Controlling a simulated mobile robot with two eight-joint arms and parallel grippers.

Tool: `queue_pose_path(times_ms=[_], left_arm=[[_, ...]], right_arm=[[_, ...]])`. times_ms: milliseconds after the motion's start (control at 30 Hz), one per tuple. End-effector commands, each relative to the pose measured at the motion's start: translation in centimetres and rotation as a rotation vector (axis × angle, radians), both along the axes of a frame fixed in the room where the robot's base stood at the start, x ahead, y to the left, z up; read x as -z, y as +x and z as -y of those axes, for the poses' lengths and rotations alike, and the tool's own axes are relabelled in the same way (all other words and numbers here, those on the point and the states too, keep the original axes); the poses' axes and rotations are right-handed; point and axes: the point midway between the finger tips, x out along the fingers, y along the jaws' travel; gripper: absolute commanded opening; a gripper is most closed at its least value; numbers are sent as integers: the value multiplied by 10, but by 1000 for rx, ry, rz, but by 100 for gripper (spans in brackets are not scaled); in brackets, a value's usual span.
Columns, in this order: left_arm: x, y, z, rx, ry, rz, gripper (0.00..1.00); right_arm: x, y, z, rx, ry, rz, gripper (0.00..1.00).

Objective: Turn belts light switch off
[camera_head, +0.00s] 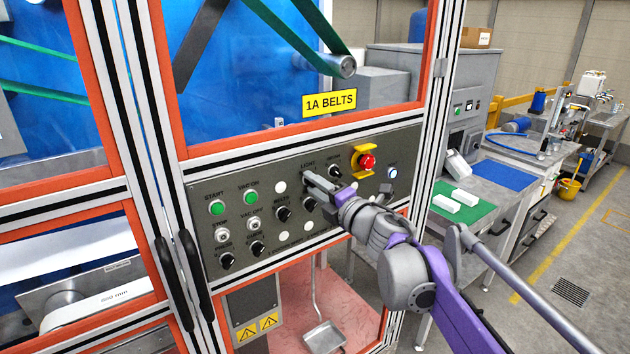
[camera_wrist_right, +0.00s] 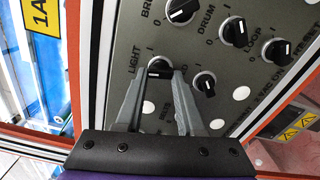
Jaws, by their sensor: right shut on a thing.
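The belts light switch (camera_wrist_right: 159,66) is a black rotary knob under the word LIGHT on a dark grey panel (camera_head: 205,262). My right gripper (camera_head: 308,177) reaches the panel from the right, at the LIGHT label. In the right wrist view, the two grey fingers of this gripper (camera_wrist_right: 163,76) sit either side of the knob and are shut on it. In the head view the fingers hide most of the knob. Its exact turn position is hard to tell. My left gripper is not in view.
Several similar black knobs, such as the drum knob (camera_wrist_right: 234,29), sit close by. A red emergency button (camera_head: 367,161) with a yellow guard and a lit white button (camera_head: 392,173) are to the right. A yellow sign (camera_head: 329,103) reads 1A BELTS. Black door handles (camera_head: 196,275) stand left.

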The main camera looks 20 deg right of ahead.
Motion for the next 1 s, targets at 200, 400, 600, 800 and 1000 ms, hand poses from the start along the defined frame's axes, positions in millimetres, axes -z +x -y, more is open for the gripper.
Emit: queue_pose_path(times_ms=[200,400,600,800,1000], left_arm=[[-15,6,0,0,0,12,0],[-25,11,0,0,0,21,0],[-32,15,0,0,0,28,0],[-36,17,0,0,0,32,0],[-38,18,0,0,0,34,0]], right_arm=[[-2,1,1,1,-187,70,0],[-1,1,1,1,-339,126,0],[0,1,2,2,-450,165,0],[1,1,2,1,-516,188,0],[2,1,2,1,-542,197,0]])
